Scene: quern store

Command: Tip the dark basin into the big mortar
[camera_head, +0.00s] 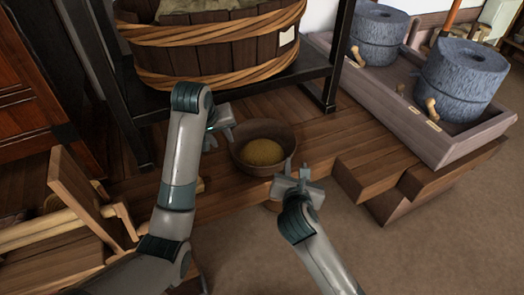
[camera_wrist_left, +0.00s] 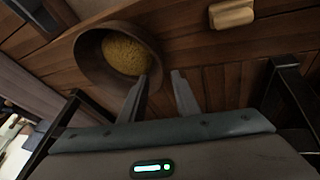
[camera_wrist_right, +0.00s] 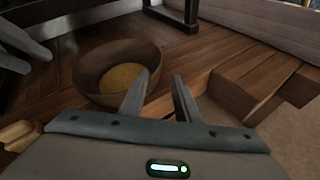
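The dark basin (camera_head: 262,128) stands upright on the wooden plank floor, with yellow grain (camera_head: 262,152) in it. It also shows in the left wrist view (camera_wrist_left: 90,52) and the right wrist view (camera_wrist_right: 98,70). My left gripper (camera_head: 231,124) is open and empty at the basin's left rim. My right gripper (camera_head: 296,168) is open and empty at its front right rim. In each wrist view one finger overlaps the basin and the other lies outside its outline; I cannot tell whether they touch it. I cannot make out a mortar for certain.
A large banded wooden tub (camera_head: 215,50) stands on a dark frame (camera_head: 331,80) behind the basin. Two stone querns (camera_head: 458,78) stand in a wooden trough (camera_head: 400,110) at right. Stepped beams (camera_head: 385,175) lie right of the basin. A wooden chair-like piece (camera_head: 85,200) is at left.

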